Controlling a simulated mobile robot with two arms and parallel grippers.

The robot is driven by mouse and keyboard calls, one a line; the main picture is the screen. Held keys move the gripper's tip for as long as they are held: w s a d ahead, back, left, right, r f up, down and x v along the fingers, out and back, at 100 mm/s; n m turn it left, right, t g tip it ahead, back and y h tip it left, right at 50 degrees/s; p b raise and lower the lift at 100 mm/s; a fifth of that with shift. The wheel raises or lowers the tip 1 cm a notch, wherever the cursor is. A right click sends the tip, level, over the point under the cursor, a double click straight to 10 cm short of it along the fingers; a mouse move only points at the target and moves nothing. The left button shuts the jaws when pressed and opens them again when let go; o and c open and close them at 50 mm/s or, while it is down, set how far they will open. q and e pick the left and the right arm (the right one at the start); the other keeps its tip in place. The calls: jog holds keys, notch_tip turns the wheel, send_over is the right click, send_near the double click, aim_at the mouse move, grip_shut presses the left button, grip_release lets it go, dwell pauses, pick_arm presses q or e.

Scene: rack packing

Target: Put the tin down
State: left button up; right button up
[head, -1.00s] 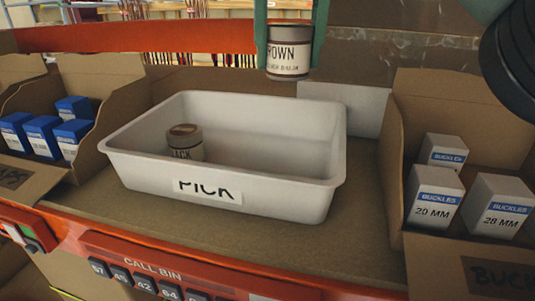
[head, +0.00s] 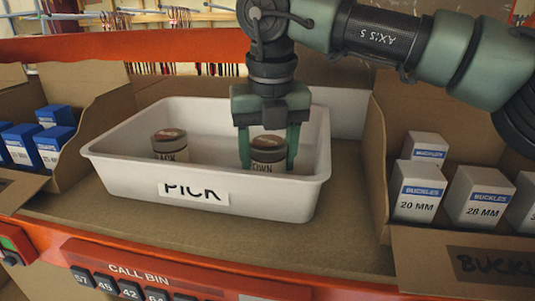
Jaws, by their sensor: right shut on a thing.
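My right gripper (head: 268,160) reaches down into the white tray (head: 122,181) labelled PICK. It is shut on the brown tin (head: 268,155), one finger on each side of it. The tin is upright in the right part of the tray, low inside it. The front wall hides its base, so I cannot tell whether it touches the tray floor. My left gripper is not in view.
An open cardboard box of blue cartons (head: 54,146) stands on the left. Another holds white buckle boxes (head: 418,192) on the right. The orange shelf edge with the CALL BIN panel (head: 130,275) runs along the front.

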aim_at(270, 145)
jog(key=shift+f, duration=0.2)
jog(key=o, duration=1.5)
jog(key=shift+r, duration=0.1)
jog(key=r, duration=0.4)
jog(key=s+r, duration=0.1)
jog(key=r, duration=0.3)
jog(key=r+b, duration=0.1)
jog(key=r, duration=0.3)
jog(key=shift+s+d+r, duration=0.1)
jog(key=shift+s+d, duration=0.1)
jog(key=shift+s, duration=0.2)
